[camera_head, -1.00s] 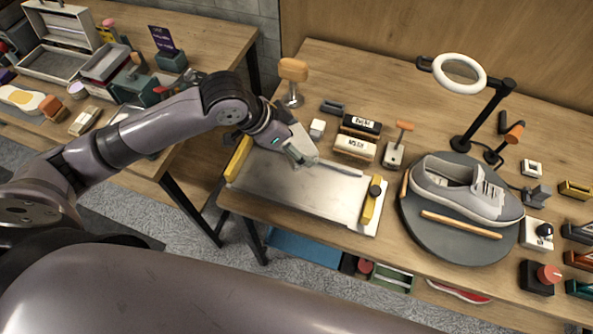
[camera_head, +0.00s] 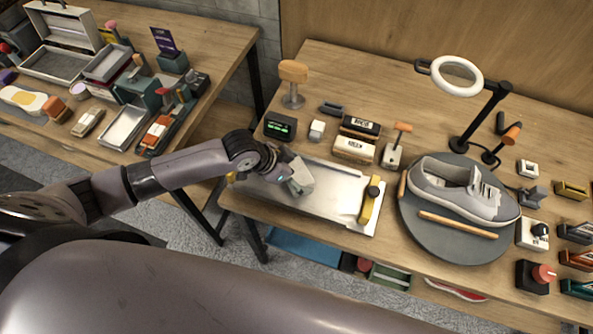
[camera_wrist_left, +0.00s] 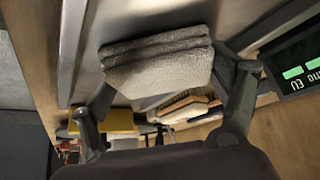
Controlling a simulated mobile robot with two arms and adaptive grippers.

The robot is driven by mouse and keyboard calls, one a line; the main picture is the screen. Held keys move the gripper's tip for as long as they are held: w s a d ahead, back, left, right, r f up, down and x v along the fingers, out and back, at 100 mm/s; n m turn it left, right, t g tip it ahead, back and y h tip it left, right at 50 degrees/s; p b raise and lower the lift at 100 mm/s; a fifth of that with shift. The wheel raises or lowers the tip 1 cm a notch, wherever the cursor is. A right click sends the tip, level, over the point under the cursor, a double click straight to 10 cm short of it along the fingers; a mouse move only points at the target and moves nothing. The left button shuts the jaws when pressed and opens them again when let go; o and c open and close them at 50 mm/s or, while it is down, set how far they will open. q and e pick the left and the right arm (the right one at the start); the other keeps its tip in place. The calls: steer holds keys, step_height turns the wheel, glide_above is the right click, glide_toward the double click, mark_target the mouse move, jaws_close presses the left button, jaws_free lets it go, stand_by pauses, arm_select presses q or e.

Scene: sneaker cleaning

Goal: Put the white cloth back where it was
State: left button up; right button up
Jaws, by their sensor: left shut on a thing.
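The white cloth (camera_wrist_left: 160,62) is a folded, layered pad, greyish in the left wrist view, held between the fingers of my left gripper (camera_wrist_left: 165,95). In the head view, the cloth (camera_head: 302,173) shows at the tip of my left gripper (camera_head: 287,180), over the left part of the metal tray (camera_head: 335,190) on the workbench. I cannot tell whether the cloth touches the tray. My right gripper is not in view.
A yellow clamp (camera_head: 370,202) with a black knob stands at the tray's right end. Behind are a green-lit display (camera_head: 280,126), a small white block (camera_head: 317,130) and brushes (camera_head: 354,148). A grey sneaker (camera_head: 463,190) sits on a round turntable (camera_head: 450,245) at right.

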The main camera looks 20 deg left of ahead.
arm_select(q)
steer(key=shift+f, duration=0.1)
steer(key=o, duration=1)
steer(key=shift+c, duration=0.2)
steer(key=shift+s+a+r, duration=0.15)
steer(key=shift+a+r, duration=0.1)
steer(key=shift+r, duration=0.3)
steer(key=b+v, duration=0.1)
steer(key=v, duration=1)
steer(key=shift+d, duration=0.1)
